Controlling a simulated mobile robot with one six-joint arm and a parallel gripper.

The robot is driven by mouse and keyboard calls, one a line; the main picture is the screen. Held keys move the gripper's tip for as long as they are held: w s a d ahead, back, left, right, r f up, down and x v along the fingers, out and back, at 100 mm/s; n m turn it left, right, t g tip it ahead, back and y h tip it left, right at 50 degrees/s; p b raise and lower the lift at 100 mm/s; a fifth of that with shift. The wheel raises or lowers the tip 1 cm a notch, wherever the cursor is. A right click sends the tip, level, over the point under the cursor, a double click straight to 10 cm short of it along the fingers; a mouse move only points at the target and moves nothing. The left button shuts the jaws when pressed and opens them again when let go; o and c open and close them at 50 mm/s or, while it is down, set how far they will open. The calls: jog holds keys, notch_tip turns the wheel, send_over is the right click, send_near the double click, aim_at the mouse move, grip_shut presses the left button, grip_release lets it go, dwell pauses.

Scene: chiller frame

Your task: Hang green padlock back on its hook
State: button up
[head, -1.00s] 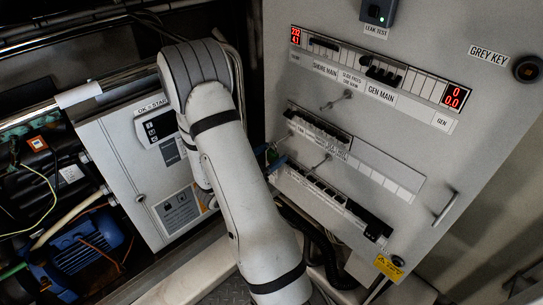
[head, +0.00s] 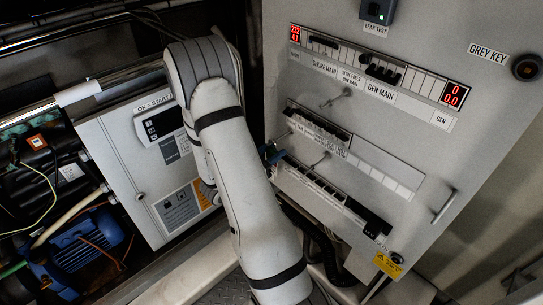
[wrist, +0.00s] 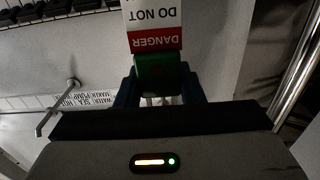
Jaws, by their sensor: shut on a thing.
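The green padlock (wrist: 160,70) sits between the blue fingers of my gripper (wrist: 158,90) in the wrist view. The gripper is shut on it. A red and white DANGER DO NOT tag (wrist: 153,22) is at the padlock, upside down in this view. The shackle is not clearly visible. In the head view my gripper (head: 272,155) is beside the grey panel's left edge, and the padlock is hidden. A metal rod (wrist: 55,108) sticks out of the panel, left of and apart from the padlock; I cannot tell if it is the padlock's hook.
The grey panel (head: 425,50) carries breaker rows (head: 315,180) and protruding metal rods (head: 336,98). A handle (head: 444,206) is at its lower right. A white cabinet (head: 120,150) stands left of my arm. A shiny pipe (wrist: 298,70) runs right of the padlock.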

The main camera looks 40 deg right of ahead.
jog(key=shift+c, duration=0.6)
jog(key=shift+r, duration=0.55)
jog(key=shift+a+r, duration=0.2)
jog(key=a, duration=0.6)
jog(key=s+a+b, duration=0.1)
jog(key=a, duration=1)
jog(key=shift+s+a+b, duration=0.2)
jog(key=shift+a+b, duration=0.1)
jog(key=shift+b, duration=0.05)
